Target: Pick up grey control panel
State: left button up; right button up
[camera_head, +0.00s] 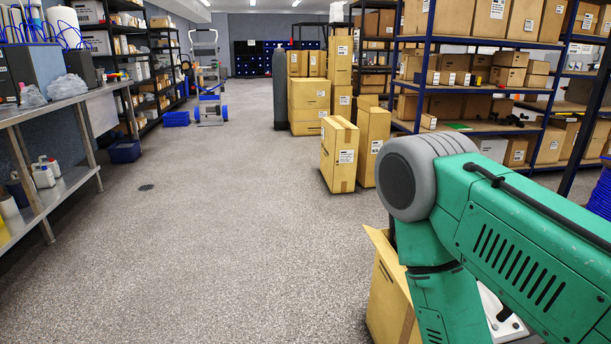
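I cannot pick out a grey control panel for certain. A pale grey-white piece (499,312) shows low on the right, mostly hidden behind a green arm with a grey joint; I cannot tell what it is. A dark grey box (38,68) stands on the left bench, with blue tubing near it. The green arm comes in from the right and covers the lower right of the view. Neither of my grippers is in view.
An open cardboard carton (390,290) stands beside the green arm. Taped cartons (339,155) and a dark gas cylinder (280,90) stand farther back. A metal bench (62,97) lines the left, loaded shelving (480,42) the right. The middle floor (220,230) is clear.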

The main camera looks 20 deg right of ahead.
aim_at(505, 326)
jog(key=i+z, duration=0.15)
jog(key=z, duration=0.3)
jog(key=i+z, duration=0.2)
jog(key=z, duration=0.25)
jog(key=i+j+z, duration=0.15)
jog(key=z, duration=0.25)
jog(key=i+j+z, duration=0.15)
jog(key=z, duration=0.3)
jog(key=i+j+z, duration=0.1)
jog(key=z, duration=0.35)
